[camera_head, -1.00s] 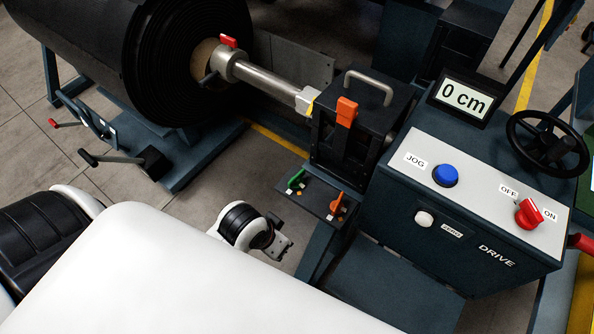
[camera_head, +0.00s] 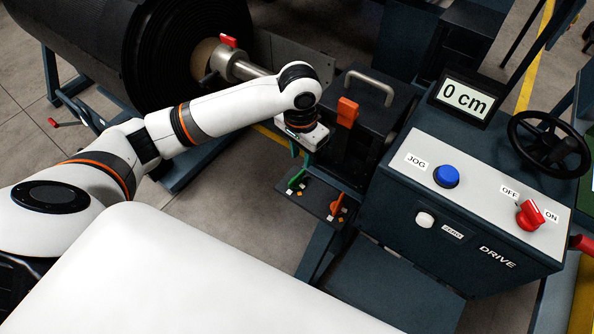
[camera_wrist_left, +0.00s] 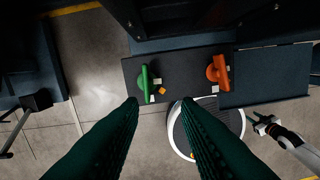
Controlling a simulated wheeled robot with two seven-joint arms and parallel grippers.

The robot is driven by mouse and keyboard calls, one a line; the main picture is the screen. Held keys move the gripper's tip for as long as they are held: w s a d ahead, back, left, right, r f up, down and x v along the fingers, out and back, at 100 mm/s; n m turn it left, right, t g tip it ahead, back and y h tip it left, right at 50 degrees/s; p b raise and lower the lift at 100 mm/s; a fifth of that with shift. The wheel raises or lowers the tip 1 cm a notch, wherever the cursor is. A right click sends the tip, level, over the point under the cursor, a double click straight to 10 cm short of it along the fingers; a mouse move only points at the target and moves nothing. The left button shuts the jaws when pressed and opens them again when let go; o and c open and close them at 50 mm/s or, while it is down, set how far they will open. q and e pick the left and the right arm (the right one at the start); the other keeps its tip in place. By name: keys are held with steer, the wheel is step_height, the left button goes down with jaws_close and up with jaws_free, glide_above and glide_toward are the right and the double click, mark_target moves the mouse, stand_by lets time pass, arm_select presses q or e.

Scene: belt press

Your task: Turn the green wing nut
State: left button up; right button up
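The green wing nut (camera_head: 297,179) stands on a small dark shelf (camera_head: 320,203) below the black block in the head view. In the left wrist view the green wing nut (camera_wrist_left: 147,84) is upright, just beyond the fingertips and left of the middle of the gap. My left gripper (camera_head: 302,152) is above it, apart from it. In the wrist view the two fingers of my left gripper (camera_wrist_left: 160,103) are spread with nothing between them. What looks like my right gripper (camera_wrist_left: 260,124) shows small at the lower right there; its opening is unclear.
An orange wing nut (camera_head: 337,203) stands on the same shelf, to the right. A black block with a grey handle (camera_head: 370,82) and orange latch (camera_head: 347,111) rises close behind. The drive console (camera_head: 470,200) is at the right, the belt roll (camera_head: 150,60) at the upper left.

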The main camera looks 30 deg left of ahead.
mark_target(297, 176)
arm_select(q)
steer(key=shift+n, duration=0.3)
steer(key=f, duration=0.3)
steer(key=a+f, duration=0.1)
steer(key=f, duration=0.3)
steer(key=w+f, duration=0.1)
steer(key=f, duration=0.2)
steer(key=shift+a+f+b, duration=0.3)
steer(key=shift+a, duration=0.1)
jaws_close()
